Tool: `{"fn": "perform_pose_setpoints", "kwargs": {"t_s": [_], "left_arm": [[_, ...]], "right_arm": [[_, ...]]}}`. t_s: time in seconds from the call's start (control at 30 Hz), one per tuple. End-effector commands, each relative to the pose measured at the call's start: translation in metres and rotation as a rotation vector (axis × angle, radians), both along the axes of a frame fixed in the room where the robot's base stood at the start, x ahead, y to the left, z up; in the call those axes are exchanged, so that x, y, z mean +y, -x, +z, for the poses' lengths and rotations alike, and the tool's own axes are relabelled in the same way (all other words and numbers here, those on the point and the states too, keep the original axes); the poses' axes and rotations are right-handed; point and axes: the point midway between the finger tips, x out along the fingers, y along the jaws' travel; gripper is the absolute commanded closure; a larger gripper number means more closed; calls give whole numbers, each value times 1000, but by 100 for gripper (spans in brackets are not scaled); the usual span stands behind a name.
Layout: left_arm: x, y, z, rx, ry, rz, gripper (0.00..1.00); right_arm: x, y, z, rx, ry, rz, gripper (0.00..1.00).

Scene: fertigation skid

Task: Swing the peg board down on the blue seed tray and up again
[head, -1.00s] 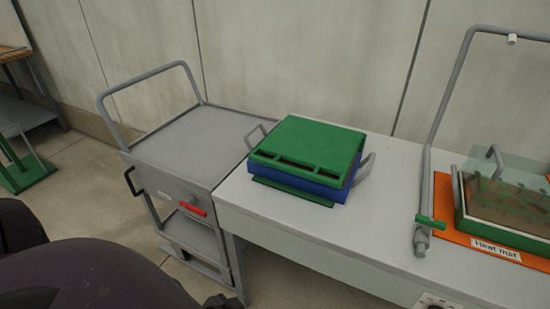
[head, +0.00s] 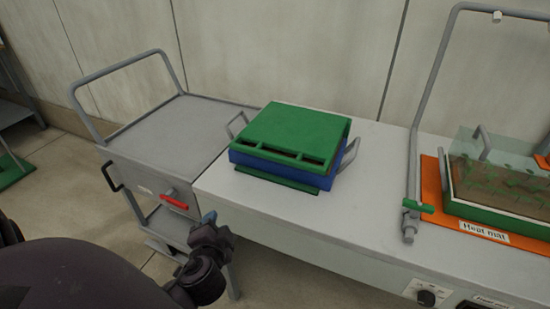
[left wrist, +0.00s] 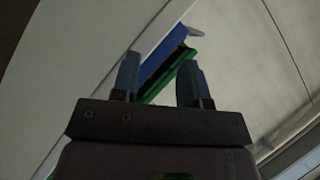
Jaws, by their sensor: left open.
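The green peg board (head: 300,125) lies flat over the blue seed tray (head: 268,165) on the grey bench. Its near edge has several dark slots. The tray's inside is hidden under the board. A green strip (head: 275,180) shows below the tray's front. My left gripper (head: 209,217) is near the bench's left front edge, apart from the board and tray. In the left wrist view its two fingers (left wrist: 158,80) stand apart with nothing held, and the blue tray (left wrist: 165,57) and green board edge (left wrist: 172,68) show beyond them. My right gripper is not in view.
Grey handles (head: 350,153) flank the tray. A grey cart (head: 165,135) with a red handle (head: 174,202) stands left of the bench. A bent pipe with a green valve (head: 424,208) and a planted tray on an orange heat mat (head: 434,190) are right. Bench between is clear.

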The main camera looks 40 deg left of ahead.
Motion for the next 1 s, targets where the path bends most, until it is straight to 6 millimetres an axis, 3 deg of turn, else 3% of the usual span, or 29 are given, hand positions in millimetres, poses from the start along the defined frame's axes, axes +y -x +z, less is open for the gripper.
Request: {"fn": "perform_pose_setpoints", "kwargs": {"t_s": [0.2,0.4,0.77,1.0], "left_arm": [[-8,-63,37,-146,-351,-224,59],[-26,-100,51,-187,-594,-402,59],[-33,-125,59,-192,-694,-477,59],[-24,-162,68,-194,-694,-476,59]], "right_arm": [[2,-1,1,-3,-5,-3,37],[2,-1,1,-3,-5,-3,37],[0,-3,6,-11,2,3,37],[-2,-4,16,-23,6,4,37]]}}
